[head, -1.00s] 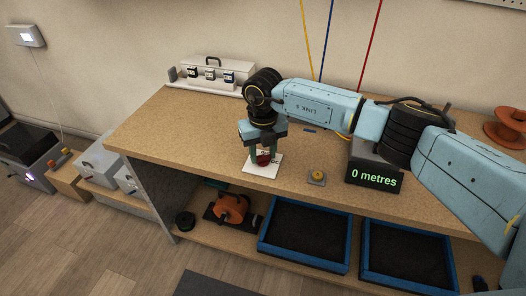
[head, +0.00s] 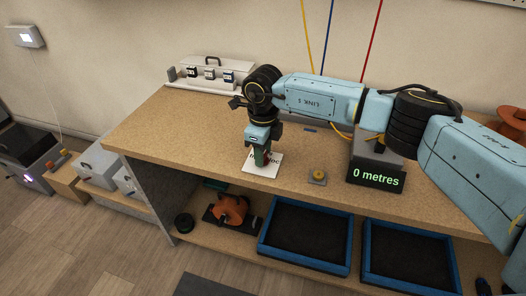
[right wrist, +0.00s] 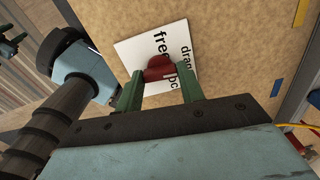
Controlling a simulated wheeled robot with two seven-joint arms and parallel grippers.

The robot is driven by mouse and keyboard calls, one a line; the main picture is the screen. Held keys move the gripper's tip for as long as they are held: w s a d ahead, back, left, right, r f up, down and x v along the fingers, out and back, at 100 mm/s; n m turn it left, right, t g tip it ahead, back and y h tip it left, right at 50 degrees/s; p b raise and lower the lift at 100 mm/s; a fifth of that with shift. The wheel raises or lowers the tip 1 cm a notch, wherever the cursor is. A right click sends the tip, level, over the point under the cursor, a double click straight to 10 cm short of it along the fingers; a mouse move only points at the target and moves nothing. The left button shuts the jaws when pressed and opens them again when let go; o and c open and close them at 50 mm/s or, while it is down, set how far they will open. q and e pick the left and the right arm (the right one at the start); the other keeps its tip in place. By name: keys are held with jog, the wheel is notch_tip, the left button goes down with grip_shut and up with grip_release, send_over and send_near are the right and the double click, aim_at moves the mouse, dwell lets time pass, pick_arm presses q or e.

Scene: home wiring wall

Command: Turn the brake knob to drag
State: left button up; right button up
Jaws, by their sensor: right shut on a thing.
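The brake knob is dark red and shows in the right wrist view (right wrist: 160,68), on a white plate (right wrist: 130,50) with the printed words "free", "drag" and a third one partly covered. My right gripper (right wrist: 161,85) has its green fingers on either side of the knob and is shut on it. In the head view, the right gripper (head: 262,156) points down at the plate (head: 255,168) on the bench top and hides most of the knob. Which word the knob points at cannot be told.
A yellow button (head: 317,175) sits right of the plate. A display (head: 376,178) reads "0 metres". A case with switches (head: 210,75) stands at the back left, and an orange spool (head: 512,122) at the right. Blue trays (head: 304,235) are on the lower shelf.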

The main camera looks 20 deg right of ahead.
pick_arm(q)
jog(key=shift+w+r, duration=0.3)
pick_arm(e)
jog(key=shift+n, duration=0.4)
pick_arm(q)
jog(key=shift+s, duration=0.1)
pick_arm(e)
jog(key=o, duration=1)
jog(key=shift+r, duration=0.25)
pick_arm(q)
jog(key=s+f+p, duration=0.2)
jog(key=s+f, duration=0.2)
jog(key=s, duration=0.1)
jog(key=shift+a+f, duration=0.25)
jog(key=shift+a, duration=0.15)
pick_arm(e)
notch_tip(320, 180, up, 13)
jog(key=shift+a, duration=0.1)
